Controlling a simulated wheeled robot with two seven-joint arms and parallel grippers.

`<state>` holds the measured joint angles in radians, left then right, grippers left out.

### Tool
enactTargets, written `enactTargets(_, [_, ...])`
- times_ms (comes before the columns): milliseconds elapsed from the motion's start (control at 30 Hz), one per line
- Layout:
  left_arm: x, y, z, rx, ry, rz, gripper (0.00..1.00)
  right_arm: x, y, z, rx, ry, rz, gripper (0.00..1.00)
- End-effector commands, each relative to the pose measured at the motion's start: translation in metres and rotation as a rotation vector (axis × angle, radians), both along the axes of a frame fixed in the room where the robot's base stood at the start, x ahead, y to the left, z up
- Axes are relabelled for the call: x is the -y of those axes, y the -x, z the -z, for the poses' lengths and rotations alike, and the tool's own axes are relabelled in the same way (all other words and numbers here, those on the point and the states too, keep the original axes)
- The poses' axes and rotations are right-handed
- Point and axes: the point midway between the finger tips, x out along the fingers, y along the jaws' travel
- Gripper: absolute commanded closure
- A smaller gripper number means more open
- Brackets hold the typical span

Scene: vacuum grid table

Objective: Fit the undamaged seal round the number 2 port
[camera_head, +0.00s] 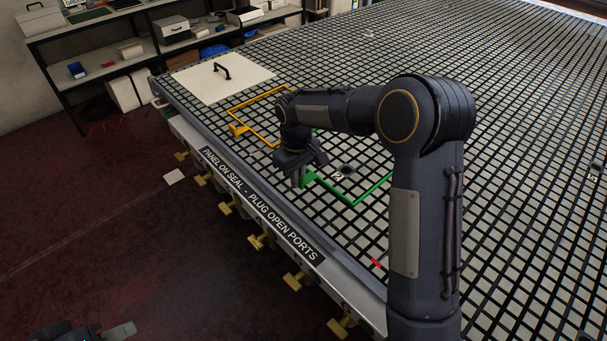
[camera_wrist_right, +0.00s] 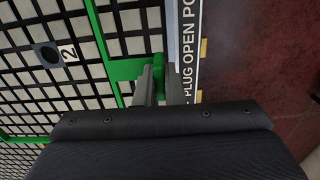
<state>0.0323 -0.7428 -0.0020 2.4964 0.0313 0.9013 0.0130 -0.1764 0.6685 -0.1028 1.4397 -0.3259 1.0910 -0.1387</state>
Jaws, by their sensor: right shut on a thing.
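A green seal (camera_head: 375,190), a square frame with a tab, is at the table's near left part. My right gripper (camera_head: 302,178) is shut on its tab; the right wrist view shows the grey fingers (camera_wrist_right: 160,80) on the green seal (camera_wrist_right: 122,69). The number 2 port (camera_head: 346,168), a dark round hole with a "2" label, appears inside the green frame; the port also shows in the right wrist view (camera_wrist_right: 47,55). I cannot tell whether the seal touches the table. An orange seal (camera_head: 238,129) lies farther back, partly hidden by my arm. My left gripper (camera_head: 118,331) shows only partly at the bottom left.
The black-gridded table (camera_head: 480,90) is wide and mostly clear. A white panel (camera_head: 205,82) with a black handle lies at its far left corner. A small red piece (camera_head: 376,262) lies near the front edge. Brass clamps (camera_head: 262,240) line that edge. Shelves (camera_head: 110,55) stand behind.

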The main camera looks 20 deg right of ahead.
Motion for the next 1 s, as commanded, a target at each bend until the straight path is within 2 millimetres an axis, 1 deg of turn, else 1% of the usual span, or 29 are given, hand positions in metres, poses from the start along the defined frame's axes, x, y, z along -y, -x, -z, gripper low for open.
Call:
enactTargets(200, [0.0, 0.0, -0.002, 0.0, 0.0, 0.0, 0.64, 0.001, 0.0, -0.001, 0.0, 0.001, 0.0, 1.0])
enactTargets(367, [0.0, 0.0, 0.004, 0.0, 0.0, 0.0, 0.64, 0.001, 0.0, 0.007, 0.0, 0.001, 0.0, 1.0])
enactTargets(567, [0.0, 0.0, 0.016, 0.0, 0.0, 0.0, 0.64, 0.001, 0.0, 0.023, 0.0, 0.001, 0.0, 1.0])
enactTargets(800, [0.0, 0.0, 0.032, 0.0, 0.0, 0.0, 0.64, 0.001, 0.0, 0.047, -0.001, 0.001, 0.0, 1.0])
enactTargets(1000, [0.0, 0.0, 0.038, 0.0, 0.0, 0.0, 0.64, 0.001, 0.0, 0.057, 0.0, 0.001, 0.0, 1.0])
